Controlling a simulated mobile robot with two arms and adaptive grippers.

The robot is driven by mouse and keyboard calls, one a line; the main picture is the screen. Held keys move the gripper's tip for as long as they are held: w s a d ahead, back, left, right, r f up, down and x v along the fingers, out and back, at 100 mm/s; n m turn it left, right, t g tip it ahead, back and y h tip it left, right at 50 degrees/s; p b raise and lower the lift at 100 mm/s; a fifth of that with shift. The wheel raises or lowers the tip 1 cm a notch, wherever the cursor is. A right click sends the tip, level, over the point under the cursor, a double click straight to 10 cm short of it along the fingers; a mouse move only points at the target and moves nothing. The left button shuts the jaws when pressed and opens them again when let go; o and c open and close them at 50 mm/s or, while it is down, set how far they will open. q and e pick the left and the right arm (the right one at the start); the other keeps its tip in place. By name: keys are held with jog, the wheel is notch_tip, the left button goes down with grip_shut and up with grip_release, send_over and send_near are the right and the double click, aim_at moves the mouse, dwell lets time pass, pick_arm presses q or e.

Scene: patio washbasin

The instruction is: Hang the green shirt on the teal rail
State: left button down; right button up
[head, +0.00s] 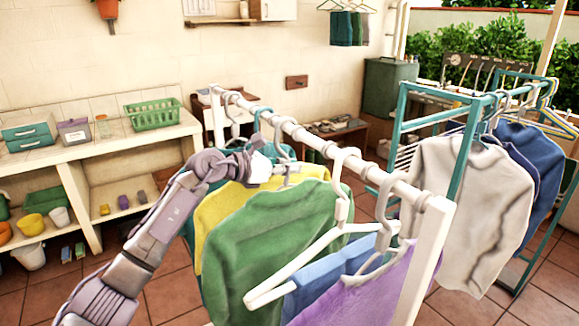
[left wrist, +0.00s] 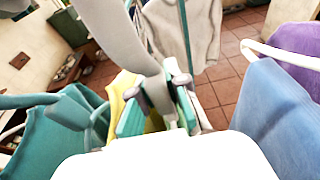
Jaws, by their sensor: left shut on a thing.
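The green shirt (head: 270,240) hangs on a pale hanger at the white rail (head: 300,135) in the head view, between a yellow shirt and a blue one. My left gripper (head: 287,173) is at the top of the green shirt, just under the white rail, shut on its hanger. In the left wrist view the gripper (left wrist: 160,95) closes around a pale hanger neck; the green shirt is largely hidden there. The teal rail (head: 440,96) stands at the right, with a pale shirt (head: 462,200) and blue shirts on it. My right gripper is not in view.
The yellow shirt (head: 225,200) and teal shirts crowd the far side of the green one. A white hanger, a blue garment (head: 330,275) and a purple one (head: 375,295) are on its near side. The white rack's end post (head: 428,260) stands before the teal rack.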

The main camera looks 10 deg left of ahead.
aim_at(286, 155)
pick_arm(q)
jog(key=shift+r, duration=0.2)
jog(key=shift+r+p, duration=0.85)
jog(key=shift+r, duration=0.55)
jog(key=shift+a, duration=0.1)
jog(key=shift+s+a, duration=0.25)
jog(key=shift+a, duration=0.05)
jog(key=v, duration=0.2)
jog(key=f+b+v, duration=0.1)
jog(key=v, duration=0.2)
jog(key=b+v, duration=0.1)
jog(key=v, duration=0.1)
jog(key=shift+s+a+f, duration=0.15)
jog(key=shift+s+a, duration=0.25)
jog(key=shift+s, duration=0.05)
jog(key=shift+s+a, duration=0.4)
jog(key=shift+s, duration=0.05)
